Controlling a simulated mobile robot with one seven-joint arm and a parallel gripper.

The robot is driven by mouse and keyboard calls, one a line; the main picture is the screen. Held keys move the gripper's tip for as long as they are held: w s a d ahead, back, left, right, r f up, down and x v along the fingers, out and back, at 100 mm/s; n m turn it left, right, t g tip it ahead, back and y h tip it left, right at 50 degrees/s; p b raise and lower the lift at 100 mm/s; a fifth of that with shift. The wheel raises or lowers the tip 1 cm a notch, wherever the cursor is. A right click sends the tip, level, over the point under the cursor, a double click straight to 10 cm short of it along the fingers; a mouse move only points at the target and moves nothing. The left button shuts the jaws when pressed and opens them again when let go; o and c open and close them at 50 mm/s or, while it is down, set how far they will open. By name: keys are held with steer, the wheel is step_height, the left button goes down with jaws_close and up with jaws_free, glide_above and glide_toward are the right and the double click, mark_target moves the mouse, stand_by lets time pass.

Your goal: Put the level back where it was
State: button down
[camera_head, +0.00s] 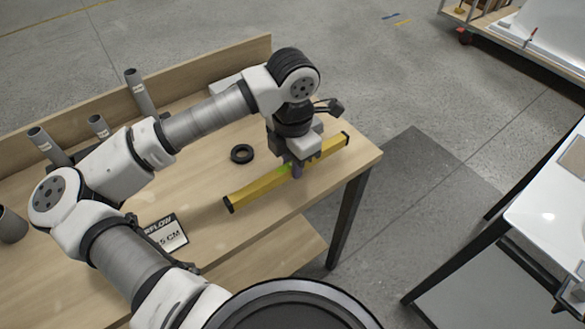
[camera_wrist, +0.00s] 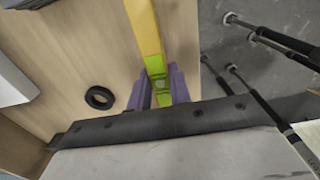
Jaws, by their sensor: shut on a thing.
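The level (camera_head: 262,187) is a long yellow bar with black ends, lying slantwise over the right part of the wooden workbench in the head view. In the wrist view the level (camera_wrist: 144,28) runs up from the gripper, with a bright green part near the jaws. My gripper (camera_head: 297,168) points down and is shut on the level near its middle. In the wrist view the purple fingers of my gripper (camera_wrist: 161,88) stand on both sides of the bar. I cannot tell whether the level touches the bench top or hangs just above it.
A black ring (camera_head: 242,153) lies on the wooden bench (camera_head: 215,180) beside the level. Grey pipes (camera_head: 138,92) stand along the back left. A sign reading "OVERFLOW"-like text and "5 CM" (camera_head: 167,233) is at the front. A white table (camera_head: 550,200) stands at right across a floor gap.

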steer(key=shift+f, duration=1.55)
steer(key=shift+f, duration=0.15)
steer(key=c, duration=1.3)
jaws_free()
step_height(320, 180, up, 12)
steer(key=shift+r+b, duration=0.15)
steer(key=shift+b, duration=0.35)
